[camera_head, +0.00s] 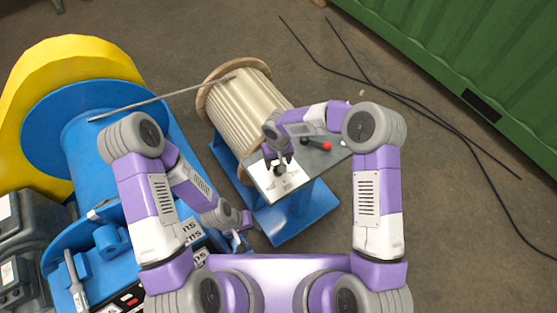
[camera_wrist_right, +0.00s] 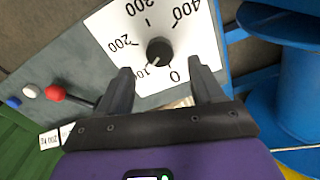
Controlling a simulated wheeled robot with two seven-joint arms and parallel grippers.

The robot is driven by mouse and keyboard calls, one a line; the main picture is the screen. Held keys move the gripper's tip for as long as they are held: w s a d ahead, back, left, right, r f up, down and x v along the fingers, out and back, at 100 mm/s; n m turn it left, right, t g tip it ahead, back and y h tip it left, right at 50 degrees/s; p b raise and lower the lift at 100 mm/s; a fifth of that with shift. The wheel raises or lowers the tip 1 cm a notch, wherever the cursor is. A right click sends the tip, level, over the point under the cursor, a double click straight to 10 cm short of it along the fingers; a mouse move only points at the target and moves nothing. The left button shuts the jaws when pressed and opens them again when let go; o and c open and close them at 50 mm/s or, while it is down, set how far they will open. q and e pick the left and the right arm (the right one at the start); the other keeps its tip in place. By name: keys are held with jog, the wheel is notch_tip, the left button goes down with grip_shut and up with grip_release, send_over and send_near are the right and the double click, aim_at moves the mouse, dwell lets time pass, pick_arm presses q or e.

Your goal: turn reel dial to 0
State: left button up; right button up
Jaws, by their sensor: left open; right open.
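The reel dial is a black knob (camera_wrist_right: 159,50) on a white plate (camera_wrist_right: 105,28) marked 0, 100, 200, 300 and 400. A light mark on the knob's lower edge appears to face between 100 and 0; its exact reading is unclear. My right gripper (camera_wrist_right: 160,85) is open, its fingers apart just short of the knob, with nothing between them. In the head view my right gripper (camera_head: 279,160) is above the plate (camera_head: 267,183) and partly covers the knob. My left gripper (camera_head: 240,237) is open, low beside the blue stand, apart from the dial.
The grey panel also carries a red-knobbed lever (camera_wrist_right: 55,93), which shows in the head view (camera_head: 315,144). A wire-wound reel (camera_head: 247,105) stands behind it. Blue and yellow machinery (camera_head: 95,105) fills the left. Black cables (camera_head: 400,95) lie on open floor at right.

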jog(key=shift+w+f, duration=0.1)
jog(key=shift+f, duration=2.5)
jog(key=c, duration=1.1)
jog(key=shift+o, duration=0.2)
